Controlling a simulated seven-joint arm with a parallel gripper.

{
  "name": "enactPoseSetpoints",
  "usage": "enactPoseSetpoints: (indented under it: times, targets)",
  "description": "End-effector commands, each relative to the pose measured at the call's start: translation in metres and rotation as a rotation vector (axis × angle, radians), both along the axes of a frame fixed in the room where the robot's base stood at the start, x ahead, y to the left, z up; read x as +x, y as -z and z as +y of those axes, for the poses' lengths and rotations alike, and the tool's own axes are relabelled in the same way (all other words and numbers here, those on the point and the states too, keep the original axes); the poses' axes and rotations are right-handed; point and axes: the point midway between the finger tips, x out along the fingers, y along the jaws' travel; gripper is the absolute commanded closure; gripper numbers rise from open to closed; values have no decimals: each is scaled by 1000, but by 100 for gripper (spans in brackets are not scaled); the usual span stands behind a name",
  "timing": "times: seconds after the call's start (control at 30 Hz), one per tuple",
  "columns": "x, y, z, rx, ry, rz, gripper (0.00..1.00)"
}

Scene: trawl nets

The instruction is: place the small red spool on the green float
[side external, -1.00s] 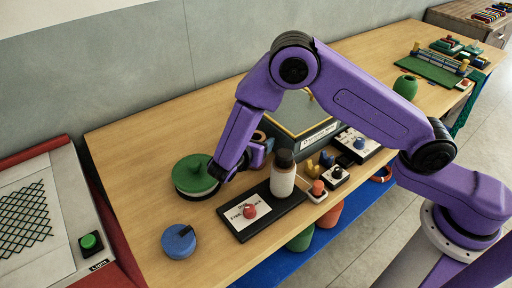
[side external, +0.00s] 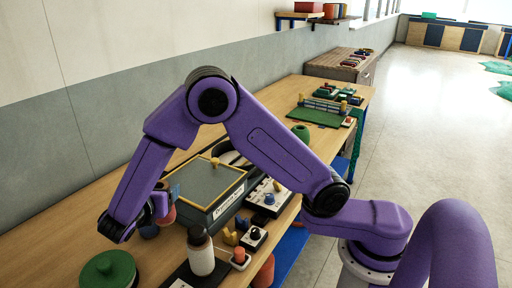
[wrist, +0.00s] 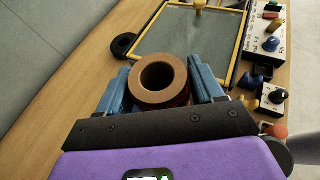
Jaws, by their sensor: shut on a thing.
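The small red spool (wrist: 158,80), a reddish-brown ring with a central hole, sits between the blue fingers of my gripper (wrist: 160,92) in the wrist view. My gripper is shut on it. In the side view my gripper (side external: 170,198) is over the table, left of the grey framed box, and part of the red spool (side external: 168,215) shows by it. The wrist view does not show the float.
The grey framed box (side external: 205,183) is right of my gripper. A dark-capped white bottle (side external: 202,262) stands to the right of the float. Switch boxes (side external: 266,198) line the table's right side. A black ring (wrist: 123,45) lies beside the box. Bare wood lies left of the arm.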

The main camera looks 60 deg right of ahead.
Motion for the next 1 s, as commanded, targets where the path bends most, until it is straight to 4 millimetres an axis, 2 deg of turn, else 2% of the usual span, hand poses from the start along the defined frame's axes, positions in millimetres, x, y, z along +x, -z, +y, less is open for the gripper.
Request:
enactPoseSetpoints:
  times: [0.17, 0.4, 0.5, 0.7, 0.77, 1.0]
  targets:
    - [0, -29, 0, 5, 1, -7, 67]
    - [0, -108, 0, 9, 1, -10, 67]
    - [0, -135, 0, 7, 2, -8, 67]
    - [0, -175, 0, 3, 0, -5, 67]
    - [2, -182, -5, 2, 9, -3, 67]
    - [17, -180, -59, 1, 80, -5, 67]
